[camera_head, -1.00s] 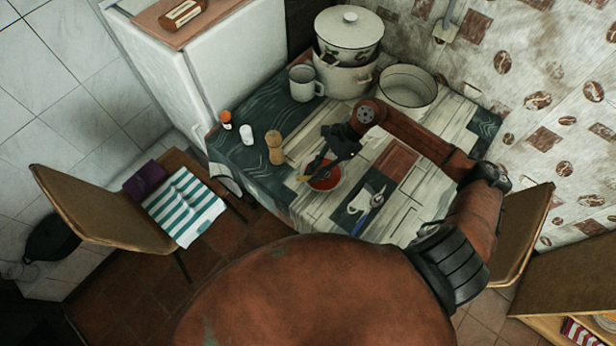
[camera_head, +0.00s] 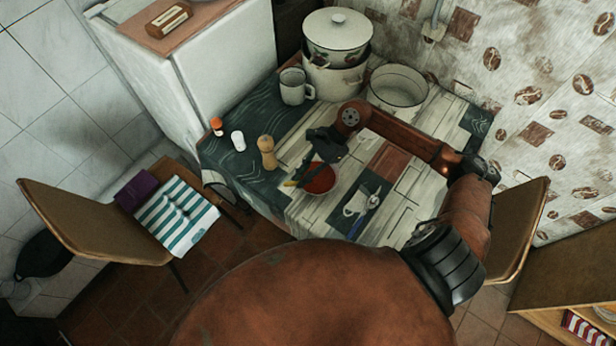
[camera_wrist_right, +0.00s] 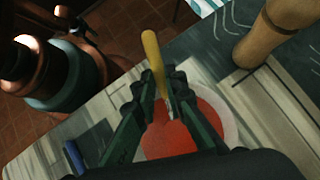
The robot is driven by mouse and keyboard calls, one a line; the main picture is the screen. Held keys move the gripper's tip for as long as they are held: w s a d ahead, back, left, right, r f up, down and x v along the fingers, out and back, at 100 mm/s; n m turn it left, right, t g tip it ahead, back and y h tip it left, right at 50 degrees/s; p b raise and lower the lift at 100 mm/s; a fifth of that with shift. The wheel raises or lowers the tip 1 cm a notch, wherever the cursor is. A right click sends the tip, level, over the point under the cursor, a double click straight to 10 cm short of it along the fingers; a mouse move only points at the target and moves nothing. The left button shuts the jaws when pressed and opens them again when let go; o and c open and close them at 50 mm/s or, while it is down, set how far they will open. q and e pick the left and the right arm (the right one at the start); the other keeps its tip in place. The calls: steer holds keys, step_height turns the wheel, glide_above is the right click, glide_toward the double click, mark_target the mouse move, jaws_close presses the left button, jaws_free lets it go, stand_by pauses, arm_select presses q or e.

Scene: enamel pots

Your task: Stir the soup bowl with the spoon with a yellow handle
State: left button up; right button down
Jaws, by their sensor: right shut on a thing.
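The soup bowl (camera_head: 321,181), white-rimmed with red soup, stands on the table near its front edge. My right gripper (camera_head: 304,174) is over the left side of the bowl, its fingers shut on the spoon with a yellow handle (camera_head: 290,183). In the right wrist view the yellow handle (camera_wrist_right: 152,58) sticks out beyond the fingertips of my right gripper (camera_wrist_right: 158,105). The soup bowl (camera_wrist_right: 232,128) lies below the fingers there. The spoon's lower end is hidden or too unclear to tell whether it touches the soup. My left gripper is not in view.
A wooden pepper mill (camera_head: 267,152) and a white shaker (camera_head: 238,141) stand left of the bowl. A white mug (camera_head: 294,87), stacked enamel pots (camera_head: 337,45) and an empty basin (camera_head: 398,88) stand at the back. A chair (camera_head: 95,225) stands left of the table.

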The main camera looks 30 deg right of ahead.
steer(key=shift+r+p, duration=1.1)
steer(key=shift+r, duration=1.7)
steer(key=shift+r+p, duration=0.7)
steer(key=shift+r, duration=1.3)
